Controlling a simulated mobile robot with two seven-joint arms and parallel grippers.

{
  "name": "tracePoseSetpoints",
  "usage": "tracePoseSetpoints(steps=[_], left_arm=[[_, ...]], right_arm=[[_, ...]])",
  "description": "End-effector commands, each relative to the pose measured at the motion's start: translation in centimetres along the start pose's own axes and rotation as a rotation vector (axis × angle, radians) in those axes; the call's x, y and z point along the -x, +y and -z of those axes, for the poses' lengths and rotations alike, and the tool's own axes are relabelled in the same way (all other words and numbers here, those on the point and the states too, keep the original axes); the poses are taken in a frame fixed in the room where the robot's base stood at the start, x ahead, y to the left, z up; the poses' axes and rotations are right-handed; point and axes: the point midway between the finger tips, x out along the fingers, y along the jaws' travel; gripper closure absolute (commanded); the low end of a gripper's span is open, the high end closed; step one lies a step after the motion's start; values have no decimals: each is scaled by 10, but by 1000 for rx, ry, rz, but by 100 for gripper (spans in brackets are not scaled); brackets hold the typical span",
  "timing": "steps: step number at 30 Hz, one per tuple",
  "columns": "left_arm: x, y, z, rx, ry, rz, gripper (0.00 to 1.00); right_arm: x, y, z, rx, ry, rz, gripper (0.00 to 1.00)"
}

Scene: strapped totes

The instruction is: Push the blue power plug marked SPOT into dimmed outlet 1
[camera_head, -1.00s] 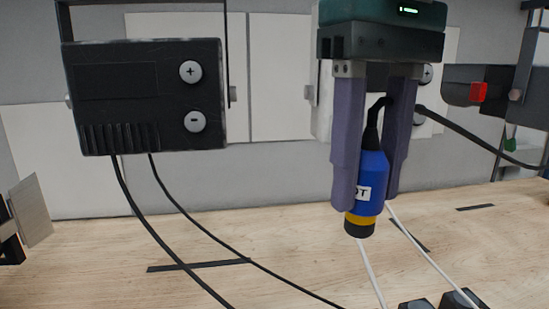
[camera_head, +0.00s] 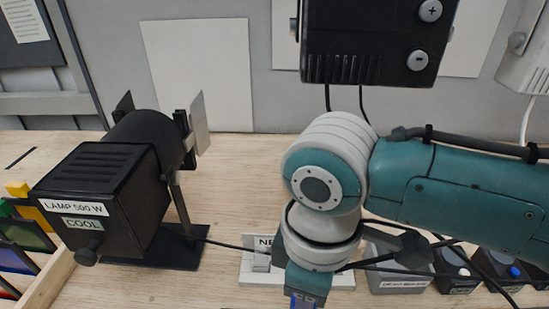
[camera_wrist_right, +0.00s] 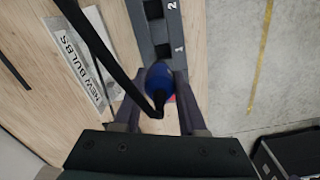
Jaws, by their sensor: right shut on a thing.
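In the right wrist view, my right gripper (camera_wrist_right: 163,100) is shut on the blue power plug (camera_wrist_right: 157,78), whose black cord runs back toward the wrist. The SPOT label is not visible here. A dark grey outlet strip (camera_wrist_right: 145,32) lies just beyond the plug, with outlets marked 1 and 2. The plug's far end is close to outlet 1 (camera_wrist_right: 162,50) and overlaps the strip's near part; I cannot tell whether they touch. In the head view, my right arm comes in from the right and its gripper is mostly cut off at the bottom edge. My left gripper is not in view.
A black lamp (camera_head: 105,185) marked COOL stands on the left of the table. A NEW BULBS tray (camera_head: 250,268) is beside my right arm. Beyond the table edge is floor, with a black case (camera_wrist_right: 285,155).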

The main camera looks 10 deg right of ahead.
Motion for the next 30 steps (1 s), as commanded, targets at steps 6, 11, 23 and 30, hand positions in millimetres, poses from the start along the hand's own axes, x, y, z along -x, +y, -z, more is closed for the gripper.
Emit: tracePoseSetpoints(steps=[6, 11, 23, 30], left_arm=[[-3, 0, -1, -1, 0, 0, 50], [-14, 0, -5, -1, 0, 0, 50], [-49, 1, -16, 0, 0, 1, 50], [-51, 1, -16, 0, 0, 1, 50]], right_arm=[[-13, -6, -2, 50, -5, -2, 100], [-24, -6, -2, 49, -5, -3, 100], [-55, -6, -3, 47, -5, -3, 100], [-56, -6, -3, 47, -5, -3, 100]])
